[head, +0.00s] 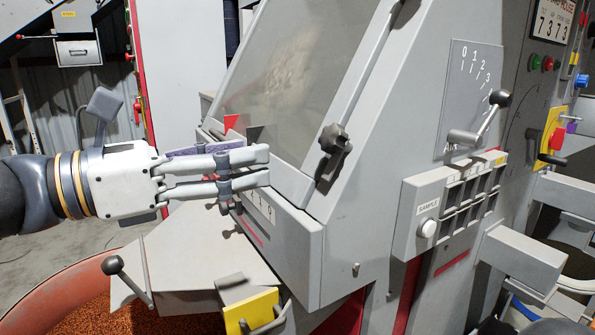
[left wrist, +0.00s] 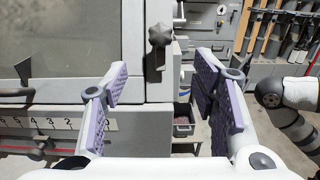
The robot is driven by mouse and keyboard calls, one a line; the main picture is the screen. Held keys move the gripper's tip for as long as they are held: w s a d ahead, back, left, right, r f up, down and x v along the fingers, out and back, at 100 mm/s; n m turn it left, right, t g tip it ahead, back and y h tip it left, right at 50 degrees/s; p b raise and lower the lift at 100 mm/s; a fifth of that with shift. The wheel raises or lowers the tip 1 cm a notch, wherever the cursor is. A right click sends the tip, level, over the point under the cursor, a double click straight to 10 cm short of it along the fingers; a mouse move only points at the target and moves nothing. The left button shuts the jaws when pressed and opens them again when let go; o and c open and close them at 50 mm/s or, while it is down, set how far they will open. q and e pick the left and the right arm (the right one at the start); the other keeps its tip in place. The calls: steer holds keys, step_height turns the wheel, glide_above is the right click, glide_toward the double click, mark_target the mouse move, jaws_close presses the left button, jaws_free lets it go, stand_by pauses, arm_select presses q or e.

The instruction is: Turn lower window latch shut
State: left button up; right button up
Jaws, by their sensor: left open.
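The sloped window (head: 295,70) sits in a grey machine housing. Near its lower right corner is a dark star-shaped knob (head: 335,138) on a dark stem, which I take for the lower latch. In the left wrist view the knob (left wrist: 160,36) stands above and beyond the gap between my fingers. My left gripper (head: 264,166) is open and empty, left of the knob and lower, apart from it. Its purple pads show in the left wrist view (left wrist: 161,82). I cannot tell how far the latch is turned. My right gripper is not seen.
A numbered scale (left wrist: 60,124) runs along the ledge below the window. A dark ball-ended lever (head: 498,99) and a sample button panel (head: 428,229) are to the right. A red-rimmed bin (head: 55,290) of orange granules is below left. A small tray (left wrist: 183,127) shows beyond my fingers.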

mark_target(325, 138)
arm_select(q)
steer(key=b+x, duration=0.1)
steer(key=x, duration=0.3)
steer(key=b+x, duration=0.1)
steer(key=x, duration=0.3)
steer(key=r+b+x, duration=0.1)
steer(key=x, duration=0.3)
steer(key=shift+w+d+f, duration=0.1)
steer(key=shift+d, duration=0.05)
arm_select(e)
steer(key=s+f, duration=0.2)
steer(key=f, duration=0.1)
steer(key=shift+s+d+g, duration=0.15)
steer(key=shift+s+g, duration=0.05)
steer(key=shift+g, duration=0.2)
arm_select(q)
steer(key=c, duration=1.2)
